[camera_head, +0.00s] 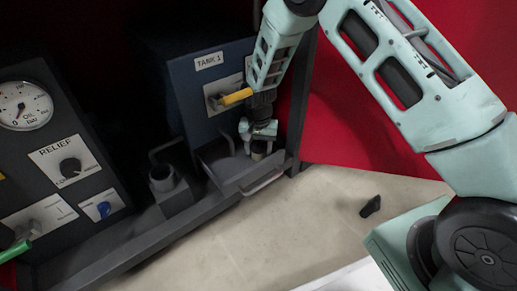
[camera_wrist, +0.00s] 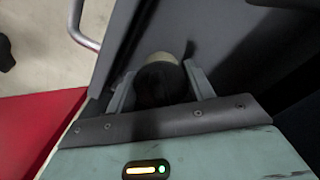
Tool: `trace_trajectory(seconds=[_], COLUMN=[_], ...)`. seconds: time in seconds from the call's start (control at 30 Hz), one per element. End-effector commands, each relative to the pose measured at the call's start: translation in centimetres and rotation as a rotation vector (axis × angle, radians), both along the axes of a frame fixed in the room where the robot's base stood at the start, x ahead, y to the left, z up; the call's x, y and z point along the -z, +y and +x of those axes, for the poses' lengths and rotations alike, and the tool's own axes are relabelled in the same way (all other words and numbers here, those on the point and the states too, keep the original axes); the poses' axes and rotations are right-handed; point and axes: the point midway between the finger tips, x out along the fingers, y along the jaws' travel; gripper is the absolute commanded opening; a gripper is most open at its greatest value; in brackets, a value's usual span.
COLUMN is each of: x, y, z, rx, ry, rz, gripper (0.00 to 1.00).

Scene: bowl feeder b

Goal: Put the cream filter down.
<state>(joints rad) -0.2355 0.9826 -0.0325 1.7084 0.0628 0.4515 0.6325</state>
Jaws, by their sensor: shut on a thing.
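My gripper (camera_head: 259,138) points down at the right end of the grey tray (camera_head: 222,172) below the TANK 1 panel. It is shut on the cream filter (camera_head: 259,152), which shows only as a small pale piece between and below the fingers. In the wrist view my gripper (camera_wrist: 161,88) has one finger on each side of the filter. The filter's cream edge (camera_wrist: 163,57) shows above a dark, shadowed part. Its underside is hidden, so I cannot tell whether it touches the tray.
The TANK 1 panel (camera_head: 210,90) with a yellow-handled lever (camera_head: 236,97) stands close behind my gripper. A grey cup-like holder (camera_head: 163,180) is to the left. A metal handle (camera_head: 264,182) runs along the tray's front. A small black object (camera_head: 370,206) lies on the floor.

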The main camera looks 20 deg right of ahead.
Motion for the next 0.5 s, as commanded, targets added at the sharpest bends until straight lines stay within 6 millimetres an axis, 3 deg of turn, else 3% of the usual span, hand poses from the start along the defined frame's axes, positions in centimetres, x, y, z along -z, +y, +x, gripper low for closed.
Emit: trace_trajectory(seconds=[0.07,0.1,0.17,0.5], x=[0.21,0.24,0.23,0.09], y=[-0.01,0.0,0.0,0.0], z=[0.0,0.0,0.0,0.0], rx=[0.0,0.0,0.0,0.0], ry=[0.0,0.0,0.0,0.0], rz=[0.0,0.0,0.0,0.0], gripper=[0.25,0.58,0.75,0.75])
